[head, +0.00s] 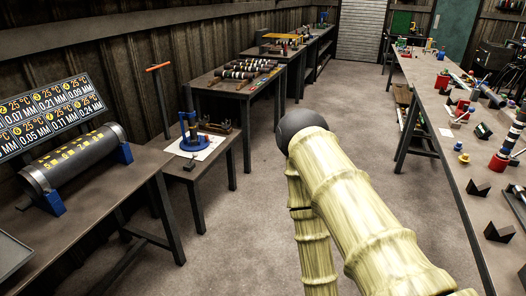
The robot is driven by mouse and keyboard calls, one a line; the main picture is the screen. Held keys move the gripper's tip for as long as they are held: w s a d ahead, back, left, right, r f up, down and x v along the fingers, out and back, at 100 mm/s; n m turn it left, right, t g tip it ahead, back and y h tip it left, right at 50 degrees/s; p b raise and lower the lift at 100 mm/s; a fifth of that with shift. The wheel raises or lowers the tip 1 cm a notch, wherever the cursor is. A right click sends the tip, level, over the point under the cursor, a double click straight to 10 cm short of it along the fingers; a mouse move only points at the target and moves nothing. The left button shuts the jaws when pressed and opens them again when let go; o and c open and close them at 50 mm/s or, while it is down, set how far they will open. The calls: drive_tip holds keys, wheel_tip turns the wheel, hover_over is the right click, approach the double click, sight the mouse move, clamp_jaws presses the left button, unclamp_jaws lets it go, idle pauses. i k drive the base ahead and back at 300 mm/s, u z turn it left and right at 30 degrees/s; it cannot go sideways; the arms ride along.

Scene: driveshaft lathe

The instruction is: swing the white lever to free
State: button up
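I cannot make out a white lever in the head view. A blue upright fixture on a round blue base (193,143) stands on a white sheet on the small left table, too small to tell its parts. A dark cylinder (75,160) with yellow markings rests in blue supports on the near left table. My pale, ribbed arm rises from the bottom right to a dark rounded joint at the middle. My gripper does not show in this view.
A long bench (459,150) on the right holds several small parts and black V-shaped blocks. A display board (45,115) stands at the left. An orange-topped T-handle (158,67) stands by the wall. The floor aisle (255,215) between the tables is clear.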

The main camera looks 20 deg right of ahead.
sight(195, 153)
drive_tip(key=z, duration=0.8)
drive_tip(key=i, duration=2.35)
drive_tip(key=u, duration=0.55)
